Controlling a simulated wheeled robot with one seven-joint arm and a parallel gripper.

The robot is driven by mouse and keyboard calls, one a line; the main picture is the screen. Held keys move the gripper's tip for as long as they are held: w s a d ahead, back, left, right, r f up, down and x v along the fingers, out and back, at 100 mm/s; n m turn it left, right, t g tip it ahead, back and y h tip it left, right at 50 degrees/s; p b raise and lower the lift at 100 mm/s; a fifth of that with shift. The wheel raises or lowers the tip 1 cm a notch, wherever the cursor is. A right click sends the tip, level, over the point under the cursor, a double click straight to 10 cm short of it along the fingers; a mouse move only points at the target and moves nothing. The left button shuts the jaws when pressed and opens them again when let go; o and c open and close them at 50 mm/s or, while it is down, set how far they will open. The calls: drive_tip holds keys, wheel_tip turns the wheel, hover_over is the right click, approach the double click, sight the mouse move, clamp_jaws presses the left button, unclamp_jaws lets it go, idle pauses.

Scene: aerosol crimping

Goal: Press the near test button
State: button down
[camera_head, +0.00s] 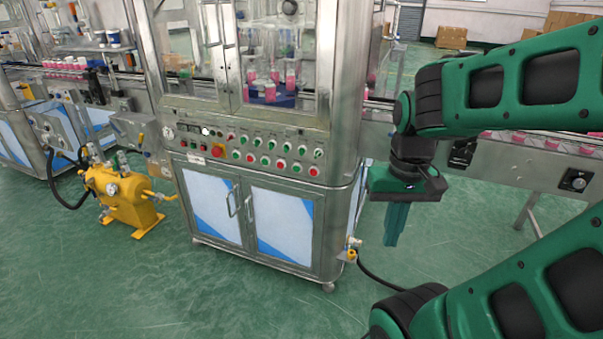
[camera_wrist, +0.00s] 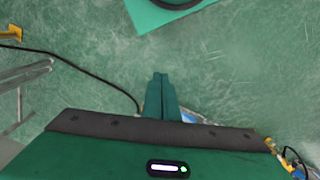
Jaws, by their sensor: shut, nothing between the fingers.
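The control panel (camera_head: 207,147) runs across the front of the steel machine, below its glass windows. It carries rows of small red and green buttons (camera_head: 266,160) and a larger red button (camera_head: 218,151) near its left part. Labels are too small to read, so I cannot tell which one is the near test button. My gripper (camera_head: 391,243) hangs pointing down to the right of the machine, apart from the panel. Its teal fingers are together and empty. The wrist view shows the closed fingertips (camera_wrist: 160,75) over the green floor; no buttons show there.
The machine's lower cabinet (camera_head: 281,220) has two doors with protruding handles. A conveyor (camera_head: 535,165) extends right behind my gripper. A yellow pump unit (camera_head: 124,195) stands at the left. A black hose (camera_head: 385,285) lies on the floor at the cabinet's right. The floor in front is clear.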

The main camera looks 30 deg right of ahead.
sight(313, 172)
drive_tip(key=w+d+f+m+t+h, duration=0.1)
drive_tip(key=w+f+m+t, duration=0.3)
drive_tip(key=w, duration=0.9)
drive_tip(key=w+d+f+m+t+h, duration=0.1)
drive_tip(key=w+f+m+t, duration=0.3)
drive_tip(key=w+f+m, duration=0.4)
drive_tip(key=w+d+f+m+t+h, duration=0.1)
drive_tip(key=w+f+m+t, duration=0.4)
drive_tip(key=w, duration=1.5)
drive_tip(key=shift+d+f+m, duration=0.4)
drive_tip(key=shift+w+d, duration=0.9)
drive_tip(key=shift+d, duration=0.25)
drive_tip(key=shift+w+d, duration=0.9)
drive_tip(key=shift+d, duration=0.3)
drive_tip(key=shift+w+d, duration=0.9)
drive_tip(key=shift+d, duration=0.25)
drive_tip(key=shift+d, duration=0.15)
